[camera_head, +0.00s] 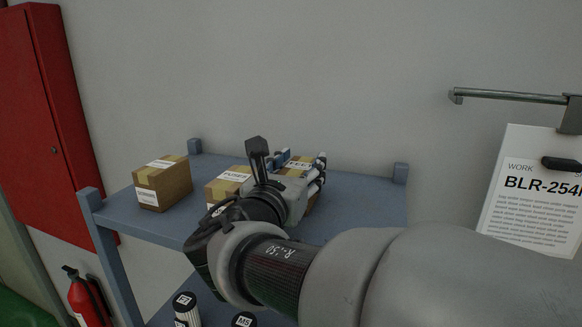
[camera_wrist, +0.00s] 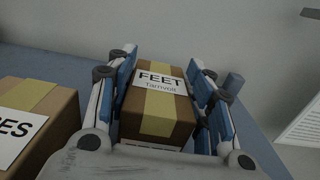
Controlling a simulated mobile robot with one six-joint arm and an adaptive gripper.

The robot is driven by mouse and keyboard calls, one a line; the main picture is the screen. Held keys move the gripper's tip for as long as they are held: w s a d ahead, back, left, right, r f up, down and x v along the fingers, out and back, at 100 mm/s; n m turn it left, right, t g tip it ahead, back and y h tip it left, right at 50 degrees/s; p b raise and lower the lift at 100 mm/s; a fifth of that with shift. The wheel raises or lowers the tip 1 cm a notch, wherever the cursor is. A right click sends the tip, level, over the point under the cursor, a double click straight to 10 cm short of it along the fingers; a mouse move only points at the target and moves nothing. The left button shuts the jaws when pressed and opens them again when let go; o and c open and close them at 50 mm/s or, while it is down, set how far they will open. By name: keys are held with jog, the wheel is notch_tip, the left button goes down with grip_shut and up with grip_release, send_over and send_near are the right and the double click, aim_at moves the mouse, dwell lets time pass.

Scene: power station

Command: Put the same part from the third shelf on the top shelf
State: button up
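A cardboard box labelled FEET (camera_wrist: 158,105), with a yellow tape strip, is between the fingers of my gripper (camera_wrist: 162,62) in the wrist view. The fingers lie close along both its sides; I cannot tell whether they press on it. In the head view my gripper (camera_head: 305,165) is over the right part of the blue top shelf (camera_head: 365,205) and mostly hides this box (camera_head: 298,161). Two more taped boxes stand to the left: one at the far left (camera_head: 163,185) and one (camera_head: 226,186) beside my gripper, partly covered. The latter's label in the wrist view (camera_wrist: 14,130) ends in "ES".
Corner posts (camera_head: 401,173) rise at the shelf's edges. Below, black-and-white labelled cylinders (camera_head: 187,308) show on a lower level. A red cabinet (camera_head: 55,130) and fire extinguisher (camera_head: 88,298) are at left. A clipboard sheet (camera_head: 535,195) and metal bar (camera_head: 510,96) are at right.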

jog(key=o, duration=0.4)
jog(key=shift+r, duration=0.1)
jog(key=shift+r, duration=0.15)
jog(key=b+v, duration=0.1)
jog(key=v, duration=1.1)
